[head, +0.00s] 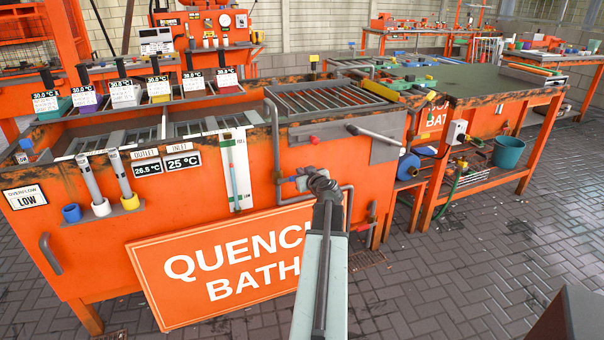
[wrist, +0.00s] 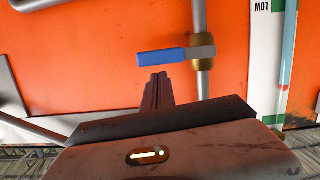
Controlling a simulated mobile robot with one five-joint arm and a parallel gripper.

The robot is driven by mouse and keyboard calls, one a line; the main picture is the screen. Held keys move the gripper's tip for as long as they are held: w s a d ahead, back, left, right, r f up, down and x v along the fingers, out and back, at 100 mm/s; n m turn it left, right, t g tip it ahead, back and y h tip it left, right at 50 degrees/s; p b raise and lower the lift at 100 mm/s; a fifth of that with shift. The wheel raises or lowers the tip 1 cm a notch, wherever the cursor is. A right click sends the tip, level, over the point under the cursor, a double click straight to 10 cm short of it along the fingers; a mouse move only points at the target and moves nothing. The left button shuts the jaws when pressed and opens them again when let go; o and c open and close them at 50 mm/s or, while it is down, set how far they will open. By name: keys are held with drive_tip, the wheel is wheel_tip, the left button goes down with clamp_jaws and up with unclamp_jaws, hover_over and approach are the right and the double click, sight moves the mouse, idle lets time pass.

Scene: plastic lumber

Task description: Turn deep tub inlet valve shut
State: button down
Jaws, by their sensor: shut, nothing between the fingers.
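In the wrist view, the valve has a blue lever (wrist: 162,57) and a brass-coloured body (wrist: 202,52) on a grey upright pipe (wrist: 203,85). The lever lies crosswise to the pipe. My gripper (wrist: 158,78) is shut and empty, with its fingertips close beside the lever's long edge; I cannot tell whether they touch it. In the head view, my gripper (head: 317,178) is at the front of the orange quench bath (head: 345,160), just right of the pipe (head: 274,135). There my gripper hides part of the valve area.
A sight gauge (head: 235,175) stands left of the pipe. A quench bath sign (head: 220,265) hangs below, and another grey pipe (head: 349,200) runs close to my gripper's right. A red knob (head: 314,139) sits above. The paved floor (head: 450,270) at right is open.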

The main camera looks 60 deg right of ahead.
drive_tip(key=s+a+r+p, duration=0.4)
drive_tip(key=s+a+r, duration=0.1)
drive_tip(key=s, duration=0.3)
drive_tip(key=shift+a+r+p, duration=0.3)
drive_tip(key=shift+a+p, duration=0.05)
